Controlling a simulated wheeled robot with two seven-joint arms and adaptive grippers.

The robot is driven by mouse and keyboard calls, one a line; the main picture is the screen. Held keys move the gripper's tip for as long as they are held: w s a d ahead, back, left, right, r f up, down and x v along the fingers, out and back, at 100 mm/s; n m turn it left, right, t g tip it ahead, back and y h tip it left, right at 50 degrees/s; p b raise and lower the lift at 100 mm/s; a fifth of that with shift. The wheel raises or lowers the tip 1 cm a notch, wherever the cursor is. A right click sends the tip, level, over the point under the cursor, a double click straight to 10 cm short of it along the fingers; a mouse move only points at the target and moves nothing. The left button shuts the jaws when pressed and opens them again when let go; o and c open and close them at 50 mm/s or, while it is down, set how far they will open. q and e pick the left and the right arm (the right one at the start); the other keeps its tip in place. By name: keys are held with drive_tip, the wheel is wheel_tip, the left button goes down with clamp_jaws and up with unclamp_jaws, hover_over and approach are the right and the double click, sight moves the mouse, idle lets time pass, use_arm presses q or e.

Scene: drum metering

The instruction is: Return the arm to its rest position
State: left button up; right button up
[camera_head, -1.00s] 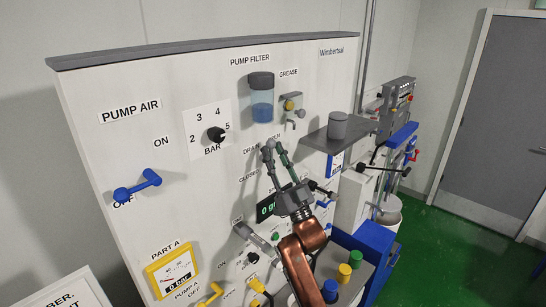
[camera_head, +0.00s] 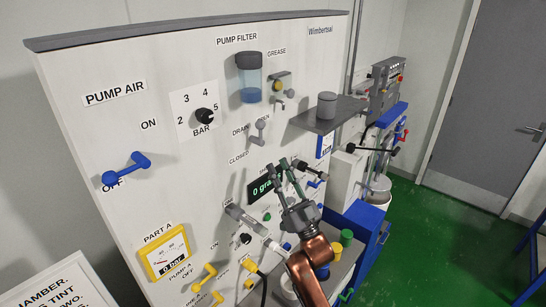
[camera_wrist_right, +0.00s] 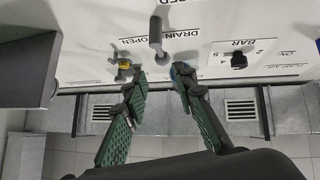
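My right gripper (camera_head: 278,168) is in front of the white panel in the camera_head view, below the drain lever and apart from it. In the right wrist view, its two green-padded fingers (camera_wrist_right: 159,80) stand apart with nothing between them. The grey drain lever (camera_head: 259,132) is clear of the fingers, by the DRAIN, OPEN and CLOSED labels; it also shows in the right wrist view (camera_wrist_right: 156,35). The pump filter cup (camera_head: 249,78) has blue liquid near its bottom. My right arm comes up from the lower right. My left gripper is not in view.
A grey shelf (camera_head: 322,114) with a grey cylinder (camera_head: 327,105) sticks out right of the gripper. Blue pump-air lever (camera_head: 126,170), bar knob (camera_head: 204,116) and yellow-framed gauge (camera_head: 164,251) are on the panel's left. Green floor (camera_head: 440,225) is open at right.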

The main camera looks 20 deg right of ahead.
drive_tip(key=shift+s+d+f, duration=0.1)
drive_tip(key=shift+s+f, duration=0.15)
drive_tip(key=shift+s, duration=0.1)
